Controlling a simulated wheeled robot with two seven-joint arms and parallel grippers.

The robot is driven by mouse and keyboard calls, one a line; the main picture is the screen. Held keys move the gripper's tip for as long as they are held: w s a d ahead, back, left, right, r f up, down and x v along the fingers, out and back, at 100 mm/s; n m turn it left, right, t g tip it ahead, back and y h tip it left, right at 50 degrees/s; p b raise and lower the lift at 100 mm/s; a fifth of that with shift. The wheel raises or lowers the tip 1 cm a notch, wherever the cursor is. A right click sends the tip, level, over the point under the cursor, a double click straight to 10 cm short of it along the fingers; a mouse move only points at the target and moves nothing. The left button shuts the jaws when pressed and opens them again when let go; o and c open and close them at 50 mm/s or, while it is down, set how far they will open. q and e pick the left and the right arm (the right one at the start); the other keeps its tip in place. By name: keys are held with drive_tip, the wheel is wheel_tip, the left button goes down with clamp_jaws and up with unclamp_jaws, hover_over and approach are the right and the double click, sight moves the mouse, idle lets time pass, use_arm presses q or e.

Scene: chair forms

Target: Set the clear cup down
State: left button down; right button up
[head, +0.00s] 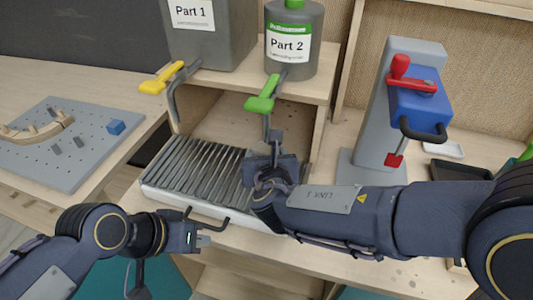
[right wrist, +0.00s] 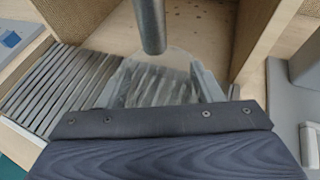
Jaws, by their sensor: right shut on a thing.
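The clear cup (right wrist: 152,82) is see-through and sits between the fingers of my right gripper in the right wrist view. Slats show through it. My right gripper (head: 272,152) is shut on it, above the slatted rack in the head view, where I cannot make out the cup. The grey metal spout (right wrist: 150,25) of the Part 2 dispenser comes down over the cup; whether they touch is unclear. My left gripper (head: 204,238) is low in front of the rack; its finger opening is not clear.
Grey dispensers Part 1 (head: 205,45) and Part 2 (head: 293,65) stand on the shelf above. A blue press with a red lever (head: 418,105) stands right. A pegboard (head: 70,150) lies left.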

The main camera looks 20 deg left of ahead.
drive_tip(key=shift+f, duration=0.2)
drive_tip(key=o, duration=0.7)
drive_tip(key=shift+r, duration=0.1)
drive_tip(key=shift+o, duration=0.2)
drive_tip(key=shift+r, duration=0.1)
